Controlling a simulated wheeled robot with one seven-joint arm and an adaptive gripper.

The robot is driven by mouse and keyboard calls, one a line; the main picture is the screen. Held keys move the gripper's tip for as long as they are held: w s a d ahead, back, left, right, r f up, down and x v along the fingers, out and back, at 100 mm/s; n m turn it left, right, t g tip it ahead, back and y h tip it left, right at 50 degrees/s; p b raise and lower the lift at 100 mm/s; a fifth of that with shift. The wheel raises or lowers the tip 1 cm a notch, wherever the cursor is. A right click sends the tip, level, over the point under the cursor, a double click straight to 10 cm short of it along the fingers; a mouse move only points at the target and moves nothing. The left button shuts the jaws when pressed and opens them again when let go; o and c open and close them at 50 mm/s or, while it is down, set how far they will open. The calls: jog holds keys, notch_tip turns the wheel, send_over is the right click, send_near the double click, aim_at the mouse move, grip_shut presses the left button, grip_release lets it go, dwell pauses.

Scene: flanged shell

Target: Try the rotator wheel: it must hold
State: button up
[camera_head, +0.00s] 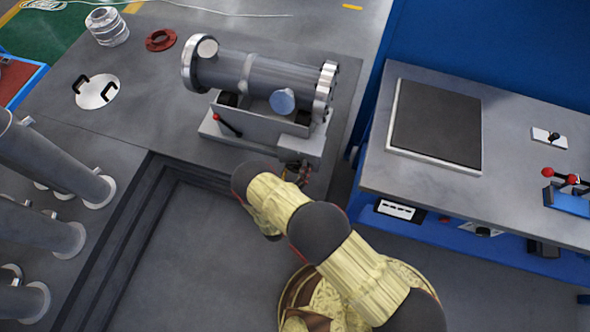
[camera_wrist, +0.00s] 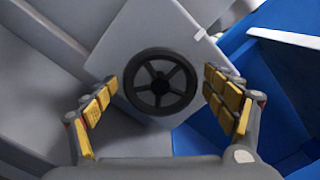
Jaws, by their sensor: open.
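The rotator wheel (camera_wrist: 160,83) is a black spoked handwheel on a light grey housing (camera_wrist: 125,45) in the wrist view. My gripper (camera_wrist: 166,99) is open, with its yellow-padded fingers to the left and right of the wheel. A gap shows between each finger pad and the rim in the picture; I cannot tell how far ahead the wheel lies. In the head view my gripper (camera_head: 302,172) is at the right end of the rotator base (camera_head: 255,135), and my arm hides the wheel. The flanged shell (camera_head: 255,75) lies horizontally on the rotator.
A red-knobbed lever (camera_head: 228,124) is on the rotator's front. A blue-framed bench (camera_head: 375,170) with a dark pad (camera_head: 437,120) stands close to the right. A round plate with handles (camera_head: 97,91), a red ring (camera_head: 160,39) and a metal flanged piece (camera_head: 106,27) are at the upper left.

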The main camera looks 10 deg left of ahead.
dwell(0.4)
jog(key=s, duration=0.7)
jog(key=shift+a, duration=0.3)
dwell(0.7)
